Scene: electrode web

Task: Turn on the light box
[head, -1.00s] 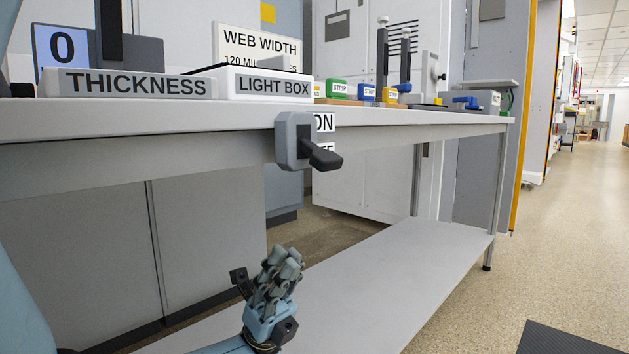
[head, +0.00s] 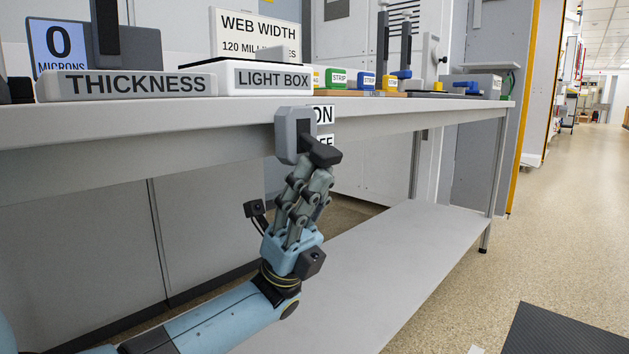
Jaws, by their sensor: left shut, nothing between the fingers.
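The light box (head: 265,79) is a white box with a grey "LIGHT BOX" label, on the bench top. A grey switch housing (head: 293,135) is mounted on the bench's front edge below it. Its dark lever (head: 325,151) sticks out toward the lower right. White "ON" (head: 324,114) and "OFF" (head: 327,140) labels sit behind it, the lower one partly covered by the lever. My left gripper (head: 317,176) is shut and empty, fingers pointing up, just under the lever. I cannot tell whether the fingertips touch it. My right gripper is not in view.
On the bench top (head: 180,110) stand a thickness gauge (head: 130,84) with a display reading 0 microns, a "WEB WIDTH" sign (head: 260,36) and several coloured strip blocks (head: 338,79). A lower shelf (head: 400,250) lies below. The floor on the right is mostly clear.

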